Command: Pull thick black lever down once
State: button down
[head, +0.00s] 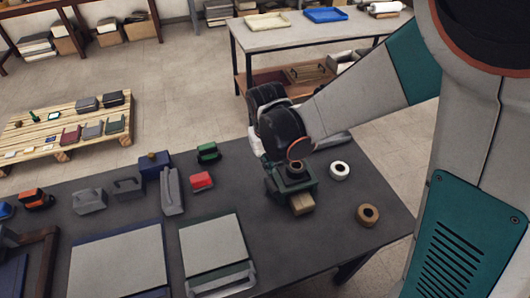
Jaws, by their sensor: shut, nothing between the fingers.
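My arm comes in from the right and ends in a black-and-white wrist over the right half of the dark table. My gripper (273,165) is at its lower end, shut, with its fingers small and mostly hidden. A dark green device (306,188) with a round black top stands right beside it, and I cannot tell whether they touch. A tan block (302,204) is at the device's front. I cannot make out a thick black lever clearly; it may be hidden behind the wrist.
The dark table (310,245) holds a white roll (340,171), a brown roll (368,214), a red box (201,181), a tall grey piece (172,192) and two flat panels (212,246). Its front right is clear. A pallet (66,135) and another table (315,33) stand behind.

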jog(key=b, duration=0.4)
send_over(272, 186)
notch_tip(272, 186, down, 6)
jog(key=shift+a+f, duration=0.15)
jog(key=shift+f, duration=0.05)
jog(key=shift+s+f, duration=0.1)
jog(key=shift+f, duration=0.3)
jog(key=shift+s, duration=0.1)
